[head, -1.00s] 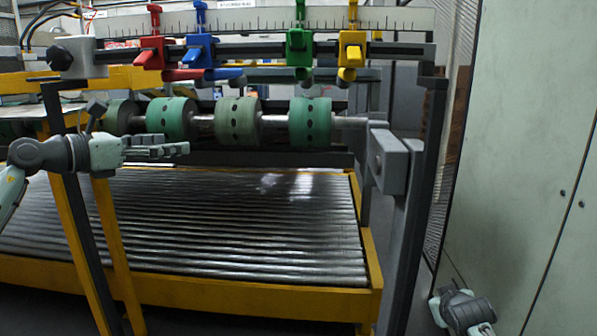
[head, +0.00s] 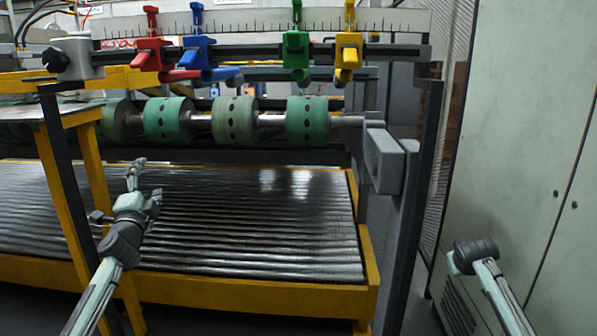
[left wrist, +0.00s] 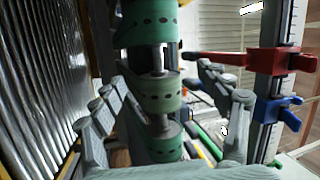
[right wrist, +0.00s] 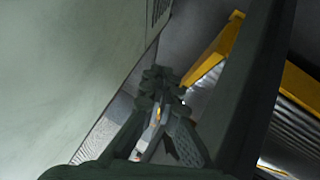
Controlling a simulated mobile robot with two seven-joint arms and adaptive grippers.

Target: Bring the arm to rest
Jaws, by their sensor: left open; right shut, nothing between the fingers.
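My left gripper (head: 146,182) is open and empty in the head view. It is in front of the roller bed (head: 250,225), with its fingers pointing up toward the green rollers. In the left wrist view, its two fingers stand apart on either side of the green rollers (left wrist: 157,95), which are beyond them. My right arm (head: 480,262) is at the lower right of the head view, beside the pale cabinet. In the right wrist view, my right gripper (right wrist: 160,78) is shut with nothing in it.
A rail carries red (head: 149,55), blue (head: 198,48), green (head: 296,50) and yellow (head: 348,50) clamps above the rollers. A dark post (head: 412,230) stands between the machine and the pale cabinet (head: 520,130). Yellow frame legs (head: 62,195) are near my left arm.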

